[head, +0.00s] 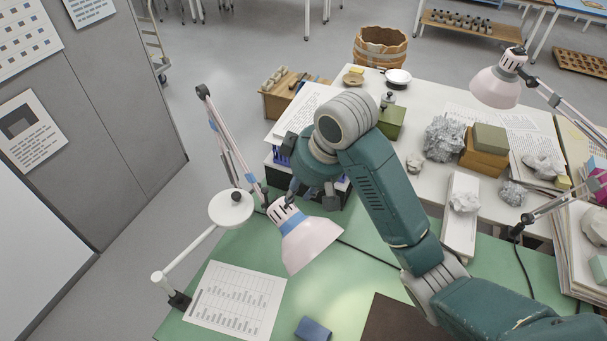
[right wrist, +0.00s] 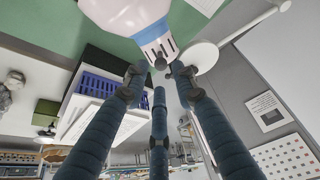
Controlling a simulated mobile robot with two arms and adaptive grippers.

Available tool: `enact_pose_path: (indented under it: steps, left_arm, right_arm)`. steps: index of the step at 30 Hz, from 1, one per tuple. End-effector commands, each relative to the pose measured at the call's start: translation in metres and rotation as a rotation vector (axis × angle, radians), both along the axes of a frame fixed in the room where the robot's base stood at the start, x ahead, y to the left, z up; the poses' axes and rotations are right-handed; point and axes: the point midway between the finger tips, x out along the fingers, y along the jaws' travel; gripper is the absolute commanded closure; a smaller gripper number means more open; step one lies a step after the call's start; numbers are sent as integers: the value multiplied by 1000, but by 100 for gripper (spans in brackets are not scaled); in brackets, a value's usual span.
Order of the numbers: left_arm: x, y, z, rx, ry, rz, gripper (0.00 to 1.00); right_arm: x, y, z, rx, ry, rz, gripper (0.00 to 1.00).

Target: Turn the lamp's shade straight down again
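The lamp's pale pink shade (head: 311,245) hangs over the green table, its wide mouth tilted toward the lower right rather than level. Its slotted white cap (head: 284,211) joins the lamp's jointed arm (head: 226,143). My right gripper (head: 291,190) is at the cap end, partly hidden by its own wrist. In the right wrist view, the shade (right wrist: 128,12) is at the top, with a small dark knob (right wrist: 160,63) on its cap. The three fingers of my right gripper (right wrist: 158,77) stand apart around the knob, with gaps showing. Contact is unclear. My left gripper is out of view.
A round white magnifier head (head: 231,208) on a white arm stands close left of the shade. A printed sheet (head: 235,300), a blue block (head: 313,329) and a brown board (head: 396,322) lie below. A second pink lamp (head: 496,88) stands right, beyond my arm.

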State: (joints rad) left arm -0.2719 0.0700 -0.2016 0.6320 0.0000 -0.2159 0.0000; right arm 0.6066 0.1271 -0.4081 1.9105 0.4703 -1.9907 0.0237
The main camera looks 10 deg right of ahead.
Motion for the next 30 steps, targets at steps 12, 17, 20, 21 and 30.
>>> enact_pose_path:
  steps: [12,17,20,21,30]
  left_arm:
    - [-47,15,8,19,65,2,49]
    - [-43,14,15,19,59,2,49]
    - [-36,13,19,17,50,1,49]
    - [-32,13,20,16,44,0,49]
    - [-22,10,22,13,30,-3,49]
  right_arm:
    - [10,10,-35,-7,3,10,73]
    - [20,16,-62,-7,1,9,73]
    - [25,20,-76,-7,0,11,73]
    - [27,21,-80,-7,-1,10,73]
    - [31,24,-93,-7,-4,10,73]
